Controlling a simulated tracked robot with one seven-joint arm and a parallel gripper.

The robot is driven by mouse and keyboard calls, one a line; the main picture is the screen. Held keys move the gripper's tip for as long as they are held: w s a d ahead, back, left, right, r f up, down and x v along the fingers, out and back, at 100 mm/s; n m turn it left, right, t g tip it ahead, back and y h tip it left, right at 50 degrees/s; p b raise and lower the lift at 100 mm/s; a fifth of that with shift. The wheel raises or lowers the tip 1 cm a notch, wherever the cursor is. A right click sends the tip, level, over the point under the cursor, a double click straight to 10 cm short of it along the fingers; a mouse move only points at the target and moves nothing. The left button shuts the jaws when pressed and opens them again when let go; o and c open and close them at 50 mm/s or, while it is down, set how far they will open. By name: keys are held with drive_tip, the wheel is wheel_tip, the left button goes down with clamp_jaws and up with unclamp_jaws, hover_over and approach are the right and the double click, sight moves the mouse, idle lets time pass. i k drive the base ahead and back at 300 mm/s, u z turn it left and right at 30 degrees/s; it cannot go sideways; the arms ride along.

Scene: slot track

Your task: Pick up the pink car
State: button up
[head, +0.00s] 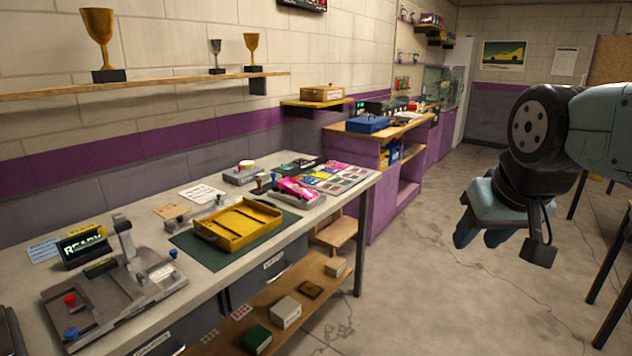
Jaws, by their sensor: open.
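The pink car (298,191) sits on the workbench (340,207), toward its right part, just right of a yellow tray. My gripper (482,238) hangs in the air at the right of the head view, over the floor and well apart from the bench and the car. Its blue-grey fingers point down. It is open, and I see nothing between the fingers.
The yellow tray (238,224) lies on a green mat (196,249) left of the car. Colourful cards or stickers (335,178) lie behind it. A grey fixture (110,291) stands at the near left. A lower shelf (314,289) holds small boxes. Open floor (420,290) lies between bench and gripper.

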sight(290, 186)
drive_tip(key=u, duration=0.15)
drive_tip(key=i, duration=1.2)
drive_tip(key=u, duration=0.8)
drive_tip(key=i, duration=0.3)
drive_tip(key=u, duration=0.1)
drive_tip(key=k, duration=0.9)
drive_tip(key=u, duration=0.2)
drive_tip(key=i, duration=0.9)
drive_tip(key=z, duration=0.1)
